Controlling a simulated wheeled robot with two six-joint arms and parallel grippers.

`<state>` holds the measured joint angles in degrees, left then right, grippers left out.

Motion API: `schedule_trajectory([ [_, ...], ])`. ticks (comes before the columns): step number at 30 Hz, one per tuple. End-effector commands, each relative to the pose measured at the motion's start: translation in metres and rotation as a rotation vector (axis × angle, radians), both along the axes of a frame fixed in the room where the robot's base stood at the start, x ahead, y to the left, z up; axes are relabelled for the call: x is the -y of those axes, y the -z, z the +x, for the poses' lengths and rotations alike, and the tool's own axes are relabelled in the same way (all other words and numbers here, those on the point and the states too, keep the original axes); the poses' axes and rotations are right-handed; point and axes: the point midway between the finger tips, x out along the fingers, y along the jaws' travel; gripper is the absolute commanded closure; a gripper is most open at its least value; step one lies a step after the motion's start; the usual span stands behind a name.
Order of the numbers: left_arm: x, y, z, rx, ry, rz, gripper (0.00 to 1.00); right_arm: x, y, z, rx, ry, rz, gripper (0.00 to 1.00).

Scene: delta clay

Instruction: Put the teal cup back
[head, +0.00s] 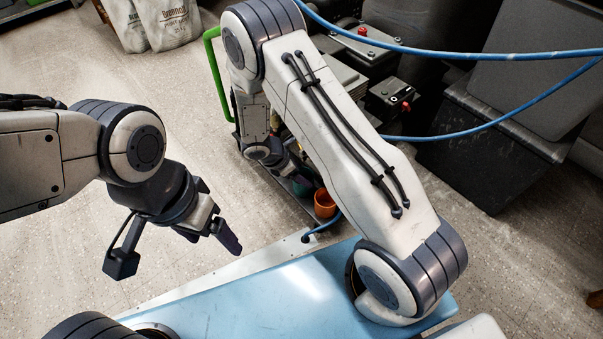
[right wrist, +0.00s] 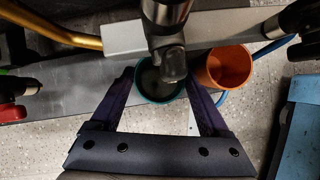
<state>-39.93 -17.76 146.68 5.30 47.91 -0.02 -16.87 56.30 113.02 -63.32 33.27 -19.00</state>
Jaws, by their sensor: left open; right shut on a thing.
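The teal cup (right wrist: 150,94) sits between the two dark fingers of my right gripper (right wrist: 160,84) in the right wrist view. The fingers press on its sides, and its open top faces the camera. A dark, metal-sleeved part (right wrist: 172,62) hides some of the cup's opening. In the head view, only a little of the teal cup (head: 302,187) shows beside my right gripper (head: 294,178). I cannot tell whether the cup rests on anything. My left gripper (head: 213,236) is open and empty over the floor, left of the blue surface.
An orange cup (right wrist: 228,66) stands just right of the teal cup, also visible in the head view (head: 324,204). A grey bar (right wrist: 215,32) crosses above the cups. A blue hose (head: 500,120) and dark bins (head: 490,145) lie to the right.

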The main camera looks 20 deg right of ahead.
Motion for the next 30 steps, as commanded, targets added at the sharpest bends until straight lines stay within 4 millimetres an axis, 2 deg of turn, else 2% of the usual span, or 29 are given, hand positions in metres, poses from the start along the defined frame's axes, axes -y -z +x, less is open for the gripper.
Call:
schedule_trajectory([
  [3,0.000,0.004,0.000,0.000,0.000,0.000,0.20,0.000,0.005,0.000,0.000,0.000,0.000,1.00],
  [4,0.000,0.002,0.000,0.000,0.000,0.000,0.20,0.000,0.004,0.000,0.000,0.000,0.000,0.09],
  [5,0.000,0.002,0.000,0.000,0.000,0.000,0.20,0.000,0.003,0.000,0.000,0.000,0.000,0.00],
  [12,0.000,0.002,0.000,0.000,0.000,0.000,0.20,0.000,0.003,0.000,0.000,0.000,0.000,0.00],
  [16,0.000,-0.006,0.000,0.000,0.000,0.000,0.20,-0.002,-0.007,0.000,0.000,-0.001,0.000,0.00],
  [24,0.000,-0.044,0.000,0.000,0.000,0.000,0.20,-0.029,-0.058,-0.003,0.003,-0.003,0.000,0.00],
  [30,0.000,-0.066,0.000,0.000,0.000,0.000,0.20,-0.048,-0.089,-0.005,0.002,-0.001,0.000,0.00],
])
